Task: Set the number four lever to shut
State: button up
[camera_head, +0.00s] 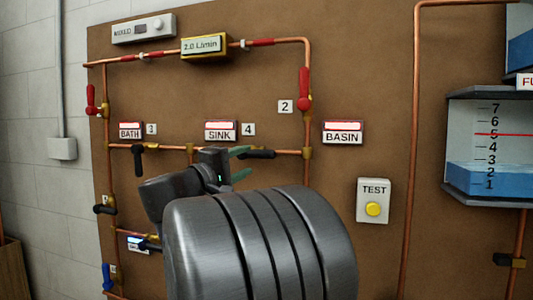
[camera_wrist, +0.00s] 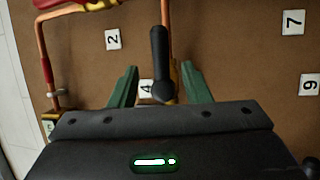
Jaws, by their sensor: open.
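The number four lever (camera_head: 258,154) is a black handle on the copper pipe beneath the SINK plate (camera_head: 221,131) and the "4" tag (camera_head: 248,129). It lies level, in line with the pipe. My gripper (camera_head: 240,163) has green fingers, open, just left of the handle in the head view. In the wrist view, the handle (camera_wrist: 160,60) stands between the two fingers of my gripper (camera_wrist: 160,68), with a gap on each side; the fingers do not grip it. The "4" tag (camera_wrist: 146,87) is partly hidden there. My arm hides the lever's pivot in the head view.
A red lever (camera_head: 304,90) by the "2" tag (camera_head: 285,106) hangs above right. A black lever (camera_head: 139,160) points down below the BATH plate (camera_head: 130,130). The TEST box (camera_head: 374,201) and a blue-filled tank (camera_head: 487,178) are to the right. Bare board lies between.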

aim_at(266, 152)
jog(key=x, duration=0.9)
jog(key=shift+w+d, duration=0.1)
jog(key=shift+w, duration=0.1)
grip_shut()
